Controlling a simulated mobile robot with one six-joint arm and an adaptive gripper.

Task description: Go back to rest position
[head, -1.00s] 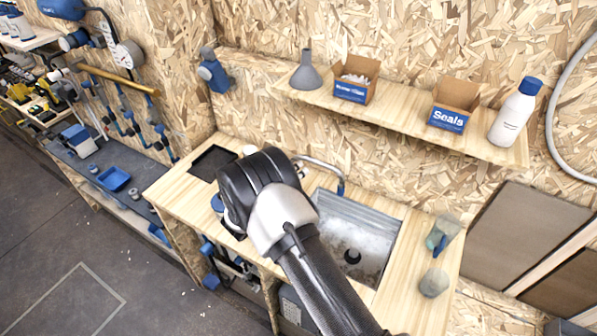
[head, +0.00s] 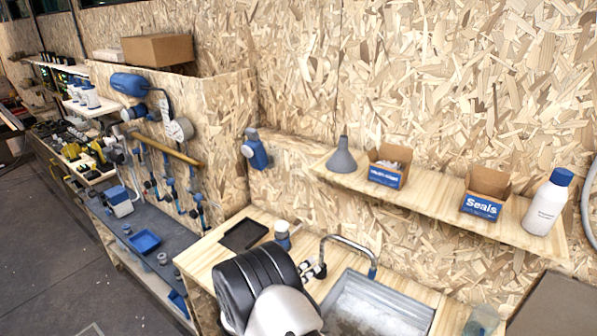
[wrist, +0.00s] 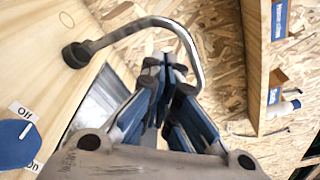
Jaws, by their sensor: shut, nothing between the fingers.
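My gripper (wrist: 165,75) shows in the wrist view, with its blue-and-black fingers drawn together and nothing between them. It is in the air by the curved metal tap (wrist: 188,38); I cannot tell if they touch. In the head view my dark arm link covers the front of the counter (head: 215,250), and the gripper itself is hidden. The tap (head: 350,243) also shows there, behind the sink (head: 375,305).
A wall shelf (head: 430,205) holds a grey funnel (head: 341,157), a small box of parts (head: 388,168), a Seals box (head: 484,195) and a white bottle (head: 548,203). A blue Off/On knob (wrist: 16,143) is at lower left.

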